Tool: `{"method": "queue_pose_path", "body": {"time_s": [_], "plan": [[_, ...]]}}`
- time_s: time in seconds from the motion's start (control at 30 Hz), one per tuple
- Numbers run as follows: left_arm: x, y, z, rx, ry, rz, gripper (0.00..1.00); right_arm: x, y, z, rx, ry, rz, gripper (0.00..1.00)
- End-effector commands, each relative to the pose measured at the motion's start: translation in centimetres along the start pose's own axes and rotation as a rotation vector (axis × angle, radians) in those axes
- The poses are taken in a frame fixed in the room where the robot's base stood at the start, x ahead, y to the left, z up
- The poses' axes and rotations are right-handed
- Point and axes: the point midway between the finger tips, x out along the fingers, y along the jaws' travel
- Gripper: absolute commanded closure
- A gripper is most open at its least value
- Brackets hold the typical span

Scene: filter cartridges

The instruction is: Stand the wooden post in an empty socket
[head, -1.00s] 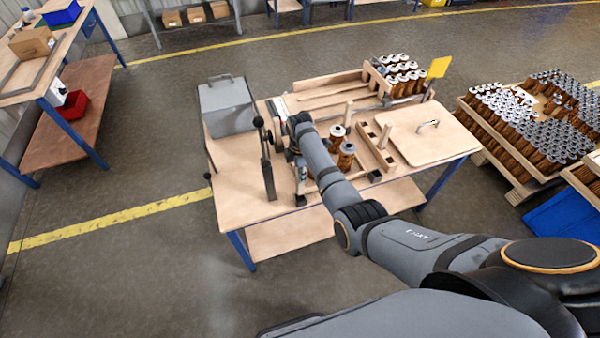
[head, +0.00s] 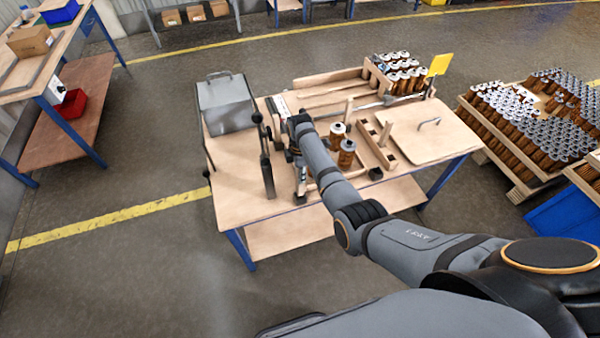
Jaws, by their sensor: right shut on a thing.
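My right arm reaches from the lower right over the wooden table (head: 232,203). My right gripper (head: 298,166) is low over the table's left half, partly hidden by its own wrist. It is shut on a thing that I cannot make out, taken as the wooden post. A light wooden rail with sockets (head: 377,152) lies right of the arm. A wooden post (head: 385,132) stands upright at this rail, and another upright post (head: 348,108) stands farther back. Which sockets are empty is too small to tell. My left gripper is not in view.
Two filter cartridges (head: 346,150) stand beside my forearm. A lever with a black knob (head: 266,165) and a grey box (head: 226,103) are to the left. A board with a handle (head: 436,138) lies right. A crate of cartridges (head: 373,76) stands at the back.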

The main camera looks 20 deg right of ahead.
Motion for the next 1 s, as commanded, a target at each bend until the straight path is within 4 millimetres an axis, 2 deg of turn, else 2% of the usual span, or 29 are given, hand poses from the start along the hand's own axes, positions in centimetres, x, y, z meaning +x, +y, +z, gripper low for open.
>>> {"method": "queue_pose_path", "body": {"time_s": [1.0], "plan": [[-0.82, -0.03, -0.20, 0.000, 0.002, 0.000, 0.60, -0.03, 0.01, -0.02, 0.000, 0.000, 0.001, 1.00]]}}
